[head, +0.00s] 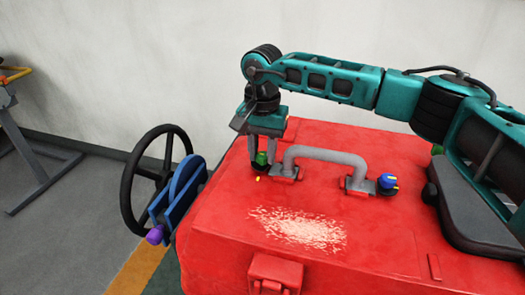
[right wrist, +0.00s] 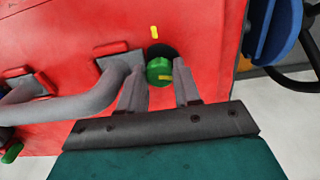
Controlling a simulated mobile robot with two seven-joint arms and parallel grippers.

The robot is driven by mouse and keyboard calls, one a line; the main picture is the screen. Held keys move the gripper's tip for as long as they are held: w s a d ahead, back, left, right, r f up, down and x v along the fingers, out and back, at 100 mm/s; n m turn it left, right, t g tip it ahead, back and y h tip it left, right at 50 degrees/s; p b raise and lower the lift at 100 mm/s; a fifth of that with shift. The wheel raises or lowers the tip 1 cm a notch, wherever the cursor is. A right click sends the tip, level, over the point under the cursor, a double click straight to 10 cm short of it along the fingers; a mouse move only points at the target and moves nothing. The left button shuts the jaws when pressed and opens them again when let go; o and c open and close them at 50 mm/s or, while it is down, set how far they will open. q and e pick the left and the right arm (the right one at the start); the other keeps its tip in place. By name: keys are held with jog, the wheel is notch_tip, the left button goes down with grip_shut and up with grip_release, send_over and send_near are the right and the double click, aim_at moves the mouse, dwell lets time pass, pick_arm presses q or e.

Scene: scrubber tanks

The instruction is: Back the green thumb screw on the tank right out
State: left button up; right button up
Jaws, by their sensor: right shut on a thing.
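The green thumb screw (head: 261,159) sits at the back left of the red tank's (head: 215,225) top, beside the left end of a grey pipe handle. My right gripper (head: 262,152) points down over it and is shut on it. In the right wrist view the green screw (right wrist: 158,70) lies between the two grey fingers of the right gripper (right wrist: 161,80), over a dark round base. A yellow mark (right wrist: 154,32) is on the tank near the screw. My left gripper is not in view.
The grey pipe handle (head: 328,154) stands close beside my right gripper. A blue knob (head: 387,182) is at its other end. Another green knob (head: 437,150) is further right. A black handwheel (head: 140,190) and blue bracket (head: 180,195) stand left of the tank.

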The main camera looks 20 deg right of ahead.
aim_at(262, 155)
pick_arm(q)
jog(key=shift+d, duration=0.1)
pick_arm(e)
jog(key=shift+s+f+n, duration=0.1)
jog(key=shift+f+n, duration=0.05)
jog(key=shift+n, duration=0.5)
jog(key=shift+s+f+n, duration=0.1)
jog(key=shift+f+n, duration=0.05)
jog(key=shift+n, duration=0.8)
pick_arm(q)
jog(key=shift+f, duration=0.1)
pick_arm(e)
jog(key=o, duration=1.1)
jog(key=shift+w+r, duration=0.1)
jog(key=shift+w, duration=0.05)
jog(key=shift+c, duration=0.2)
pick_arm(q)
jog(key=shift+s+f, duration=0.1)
pick_arm(e)
jog(key=shift+r, duration=0.15)
pick_arm(q)
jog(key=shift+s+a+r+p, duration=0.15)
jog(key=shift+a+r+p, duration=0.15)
jog(key=shift+p, duration=0.3)
pick_arm(e)
notch_tip(262, 155, up, 13)
